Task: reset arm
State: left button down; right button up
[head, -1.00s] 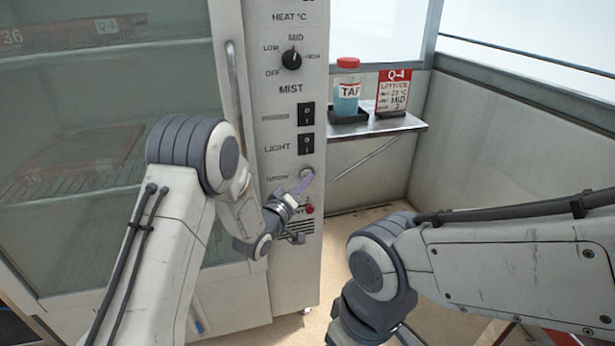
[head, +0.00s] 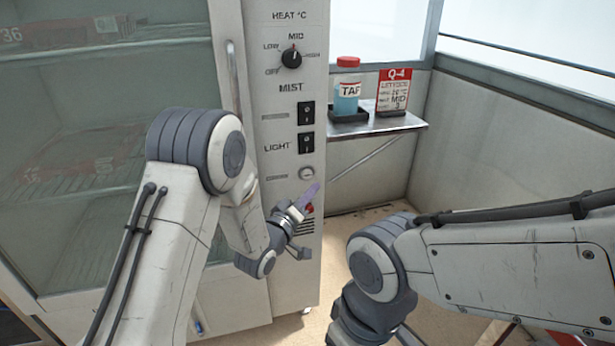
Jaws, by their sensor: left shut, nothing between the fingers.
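My left gripper (head: 309,196) shows in the head view in front of the lower control panel (head: 289,100) of the cabinet. I cannot tell whether the fingertips touch the panel. My right arm (head: 500,265) reaches in from the right, but its gripper is out of view below the picture.
The cabinet's glass door (head: 60,150) with its vertical handle (head: 233,85) is shut at left. A metal shelf (head: 395,126) holds a bottle (head: 347,90) in a dark tray and a red-and-white Q-4 card (head: 393,92). Floor lies clear behind my right arm.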

pick_arm(q)
jog(key=shift+s+d, duration=0.2)
jog(key=shift+s, duration=0.6)
jog(key=shift+d, duration=0.1)
jog(key=s+d+f+m+g+y, duration=0.1)
jog(key=s+m+g+y, duration=0.2)
jog(key=s, duration=0.4)
jog(key=s+d+f+m+g+y, duration=0.1)
jog(key=s+d+m+g, duration=0.15)
jog(key=s+g, duration=0.3)
jog(key=s+a+r+m+g+y, duration=0.1)
jog(key=s+a+m+g+y, duration=0.2)
jog(key=s, duration=1)
jog(key=s+a+m+g+y, duration=0.1)
jog(key=s+a+m+g, duration=0.3)
jog(key=s, duration=0.9)
notch_tip(320, 180, up, 27)
jog(key=w+n+g+p, duration=0.1)
jog(key=p, duration=2.6)
jog(key=shift+a, duration=0.45)
jog(key=shift+r, duration=0.1)
